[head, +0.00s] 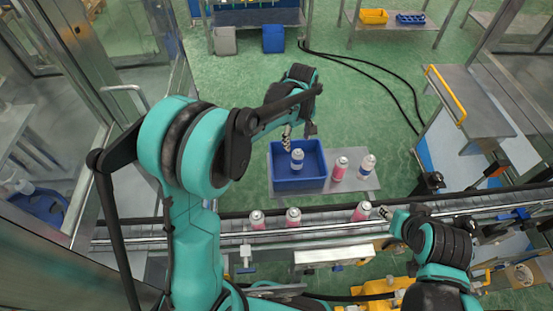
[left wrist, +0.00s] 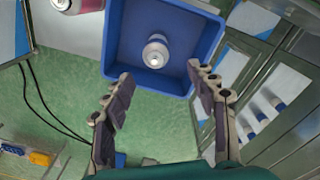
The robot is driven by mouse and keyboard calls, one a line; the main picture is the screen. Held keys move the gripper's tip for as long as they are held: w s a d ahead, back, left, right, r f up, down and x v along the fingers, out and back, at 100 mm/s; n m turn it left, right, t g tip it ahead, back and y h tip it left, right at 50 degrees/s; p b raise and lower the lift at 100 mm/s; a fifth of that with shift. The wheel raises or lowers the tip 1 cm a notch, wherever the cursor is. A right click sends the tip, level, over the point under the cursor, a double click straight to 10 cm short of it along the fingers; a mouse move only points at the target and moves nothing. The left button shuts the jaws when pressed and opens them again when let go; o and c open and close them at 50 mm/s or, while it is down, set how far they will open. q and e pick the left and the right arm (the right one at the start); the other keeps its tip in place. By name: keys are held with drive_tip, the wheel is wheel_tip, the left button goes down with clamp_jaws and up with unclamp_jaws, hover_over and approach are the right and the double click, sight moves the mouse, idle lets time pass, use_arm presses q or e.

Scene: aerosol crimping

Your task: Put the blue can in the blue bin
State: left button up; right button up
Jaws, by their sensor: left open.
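The blue bin (head: 320,183) stands on a grey table in front of me. A white can with a blue lower band (head: 297,160) stands upright inside it. In the left wrist view the bin (left wrist: 112,40) surrounds the can (left wrist: 155,52), seen from above; its colour band is hard to make out there. My left gripper (head: 299,134) is open and empty, at the bin's far side. In the left wrist view its spread fingers (left wrist: 160,78) are apart from the can. My right gripper (head: 384,212) is at the conveyor, close to a pink can; its jaw opening is unclear.
Pink cans (head: 257,220), (head: 293,217) and (head: 361,212) stand along the conveyor (head: 325,232). Dark cables lie on the green floor beyond.

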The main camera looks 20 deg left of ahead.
use_arm(q)
drive_tip(key=s+a+r+m+t, duration=0.3)
drive_tip(key=s+r+m, duration=0.2)
drive_tip(key=s+r, duration=0.4)
drive_tip(key=s+a+m+t, duration=0.1)
drive_tip(key=s+m, duration=0.1)
drive_tip(key=s, duration=0.4)
drive_tip(key=s+a+f+m+t, duration=0.1)
drive_tip(key=s+m+t, duration=0.1)
drive_tip(key=s, duration=0.4)
drive_tip(key=shift+s+a+m+t, duration=0.2)
drive_tip(key=shift+a+m+t, duration=0.1)
drive_tip(key=shift+m, duration=0.4)
use_arm(e)
drive_tip(key=shift+s, duration=0.1)
use_arm(q)
drive_tip(key=shift+s+f, duration=0.1)
use_arm(e)
drive_tip(key=shift+s, duration=0.1)
